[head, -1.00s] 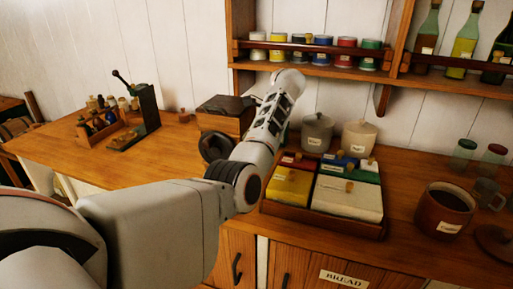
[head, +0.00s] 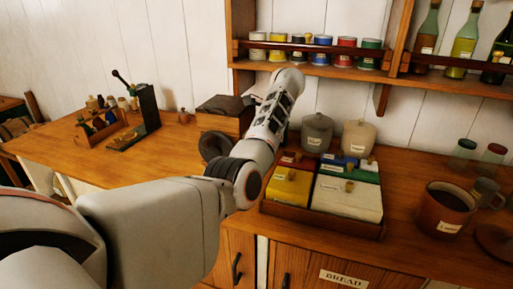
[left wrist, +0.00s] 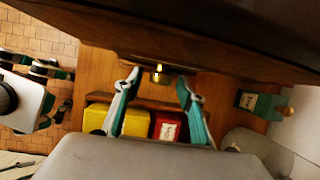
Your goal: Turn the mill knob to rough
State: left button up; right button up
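A wooden box-like mill (head: 222,118) with a dark top and a dark round wheel (head: 215,146) on its front stands on the counter in the head view, partly behind my left forearm. In the left wrist view a dark wooden body (left wrist: 215,45), which looks like the mill's, fills the top. A small brass knob (left wrist: 158,76) sticks out beneath it. My left gripper (left wrist: 157,80) is open, with one finger on each side of the knob. I see no clear contact. In the head view this gripper is hidden. The right gripper is in neither view.
A tray (head: 325,222) of lidded yellow, white and other coloured boxes sits right of my forearm. Two lidded crocks (head: 317,132) stand behind it, and a brown pot (head: 445,210) at right. A shelf (head: 440,84) hangs above.

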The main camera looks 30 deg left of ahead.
pick_arm(q)
jog(key=v, duration=1.2)
jog(key=shift+f, duration=0.1)
